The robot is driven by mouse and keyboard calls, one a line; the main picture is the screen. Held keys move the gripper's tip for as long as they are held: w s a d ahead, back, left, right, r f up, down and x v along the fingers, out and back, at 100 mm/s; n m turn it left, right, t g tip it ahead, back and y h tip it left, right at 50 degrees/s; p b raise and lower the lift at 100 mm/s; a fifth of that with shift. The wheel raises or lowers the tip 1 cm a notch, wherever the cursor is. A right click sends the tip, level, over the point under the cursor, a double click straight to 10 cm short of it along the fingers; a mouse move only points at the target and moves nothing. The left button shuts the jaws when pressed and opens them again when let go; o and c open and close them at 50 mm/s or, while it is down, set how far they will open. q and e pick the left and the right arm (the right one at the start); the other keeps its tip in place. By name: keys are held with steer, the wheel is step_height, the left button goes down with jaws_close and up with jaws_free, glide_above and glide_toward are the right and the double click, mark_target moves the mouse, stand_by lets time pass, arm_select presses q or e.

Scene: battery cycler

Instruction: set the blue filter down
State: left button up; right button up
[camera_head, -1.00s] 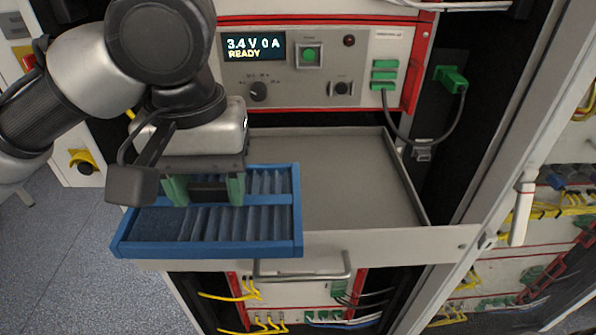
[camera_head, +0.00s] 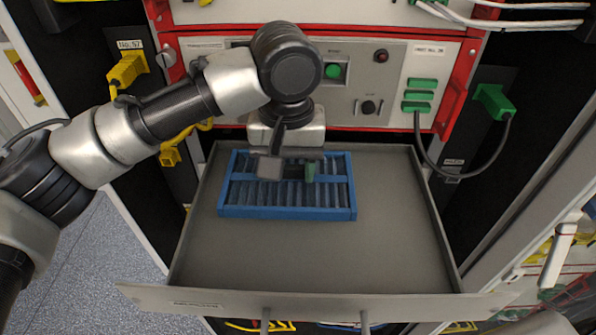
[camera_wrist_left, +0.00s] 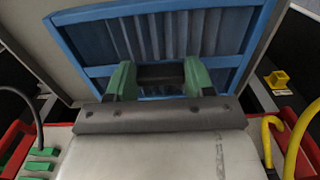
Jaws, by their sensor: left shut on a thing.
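The blue filter (camera_head: 287,212) is a flat rectangular frame with pleated slats. It is inside the open grey drawer (camera_head: 310,255), towards the back and left. I cannot tell whether it rests on the drawer floor or hangs just above it. My left gripper (camera_head: 288,172) is over the filter, its green fingers shut on the filter's middle bar. In the left wrist view the filter (camera_wrist_left: 187,22) fills the top, and the fingers of my left gripper (camera_wrist_left: 160,82) straddle the bar. My right gripper is not in view.
The cycler's front panel (camera_head: 395,75), with a green button and green connectors, stands behind the drawer. A black cable (camera_head: 437,165) loops down at the right. Bare drawer floor lies in front of and right of the filter.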

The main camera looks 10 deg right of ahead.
mark_target(298, 165)
arm_select(q)
steer(key=shift+w+d+f, duration=0.65)
steer(key=shift+w+d, duration=0.15)
steer(key=shift+w, duration=0.05)
steer(key=shift+d+f+p, duration=0.1)
steer(key=shift+f+p, duration=0.2)
steer(key=shift+p, duration=0.1)
step_height(298, 165, down, 3)
steer(key=shift+s+f+p, duration=0.1)
steer(key=shift+p, duration=0.7)
steer(key=shift+f, duration=0.2)
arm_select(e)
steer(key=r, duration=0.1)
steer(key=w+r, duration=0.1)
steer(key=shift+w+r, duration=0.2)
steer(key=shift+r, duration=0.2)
arm_select(q)
steer(key=o, duration=0.9)
